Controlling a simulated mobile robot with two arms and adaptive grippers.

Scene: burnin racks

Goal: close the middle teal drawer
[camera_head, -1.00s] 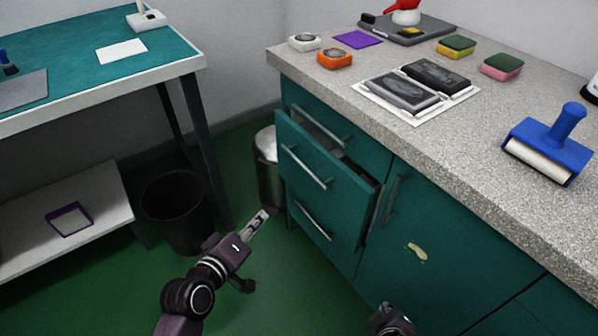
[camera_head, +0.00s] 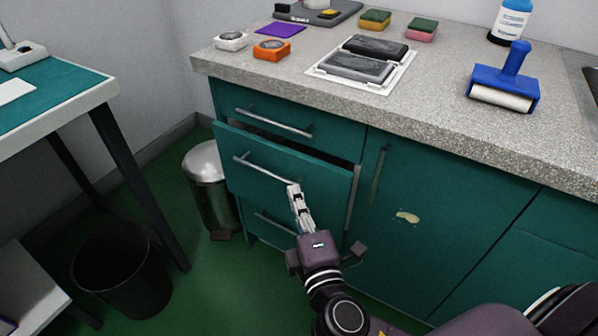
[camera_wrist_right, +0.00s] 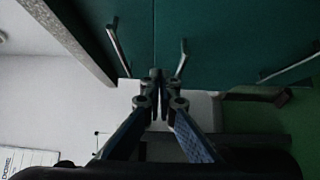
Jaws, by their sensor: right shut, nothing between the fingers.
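The middle teal drawer (camera_head: 318,180) stands partly open, its front out past the cabinet face with a dark gap along its top edge. Its long metal handle (camera_head: 263,168) runs across the front. My right gripper (camera_head: 293,189) is shut and empty, its fingertips at the drawer front by the right end of the handle. I cannot tell whether they touch. In the right wrist view the shut fingertips (camera_wrist_right: 157,76) point at the teal fronts, beside the middle handle (camera_wrist_right: 181,58). My left gripper is not in view.
The top drawer (camera_head: 340,133) is above and the bottom drawer's handle (camera_head: 274,222) below. A cabinet door (camera_head: 450,200) is to the right. The speckled counter (camera_head: 430,110) overhangs. A metal bin (camera_head: 208,175) and a black bin (camera_head: 120,270) stand on the floor at left.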

